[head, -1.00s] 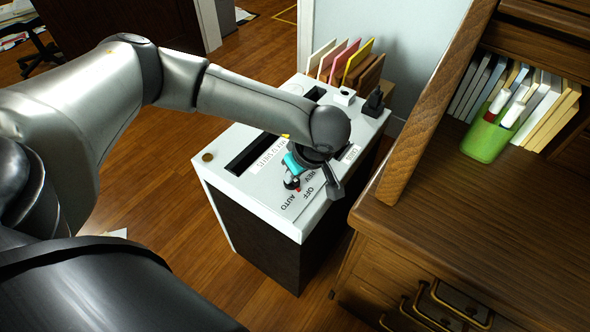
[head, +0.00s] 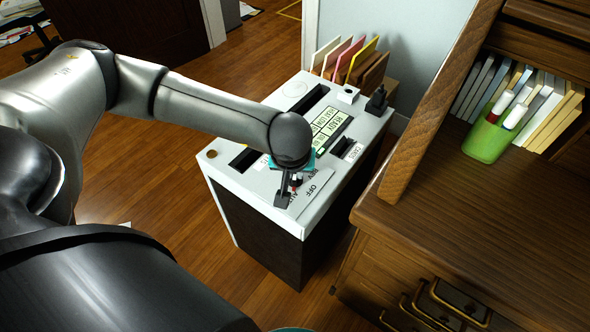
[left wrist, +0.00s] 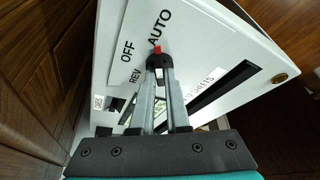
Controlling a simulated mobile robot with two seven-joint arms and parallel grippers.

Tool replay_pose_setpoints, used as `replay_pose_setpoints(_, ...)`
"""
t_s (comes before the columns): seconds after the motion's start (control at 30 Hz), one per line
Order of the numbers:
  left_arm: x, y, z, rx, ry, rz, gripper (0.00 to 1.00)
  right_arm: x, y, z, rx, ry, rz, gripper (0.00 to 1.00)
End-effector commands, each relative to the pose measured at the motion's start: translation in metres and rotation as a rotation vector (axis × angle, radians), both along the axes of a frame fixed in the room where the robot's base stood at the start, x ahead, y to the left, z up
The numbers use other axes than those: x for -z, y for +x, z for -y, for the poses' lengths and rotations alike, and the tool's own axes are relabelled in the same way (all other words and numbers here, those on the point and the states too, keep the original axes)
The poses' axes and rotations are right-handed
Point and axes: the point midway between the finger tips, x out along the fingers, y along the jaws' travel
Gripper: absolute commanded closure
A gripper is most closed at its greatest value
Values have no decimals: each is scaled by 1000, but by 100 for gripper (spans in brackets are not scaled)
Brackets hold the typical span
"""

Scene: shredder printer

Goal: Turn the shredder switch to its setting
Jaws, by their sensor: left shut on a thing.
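The shredder (head: 262,205) is a white-topped, dark-sided cabinet standing left of the desk. Its switch is a small black knob with a red mark (left wrist: 157,49). In the left wrist view, the labels REV, OFF and AUTO lie around the knob, and the red mark is beside the start of AUTO. My left gripper (head: 290,191) points down at the shredder top. In the left wrist view, its fingers (left wrist: 159,66) are closed around the knob. In the head view, the gripper and wrist hide part of the knob and the labels. My right gripper is not in view.
A wooden desk (head: 470,210) with a raised side panel (head: 437,110) stands close on the right. It holds a green pen cup (head: 490,138) and books. Colored folders (head: 345,62) stand behind the shredder. Open wooden floor lies to the left.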

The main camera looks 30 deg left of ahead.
Motion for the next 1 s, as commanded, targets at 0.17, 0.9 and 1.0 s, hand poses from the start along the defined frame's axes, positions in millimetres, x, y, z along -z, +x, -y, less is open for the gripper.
replay_pose_setpoints(0.17, 0, 0, 0, 25, -2, 0, 100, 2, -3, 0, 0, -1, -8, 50)
replay_pose_setpoints(0.9, 0, 0, 0, 28, -1, -1, 56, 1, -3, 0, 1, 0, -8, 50)
replay_pose_setpoints(1.0, 0, 0, 0, 27, -1, -1, 56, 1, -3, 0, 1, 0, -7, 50)
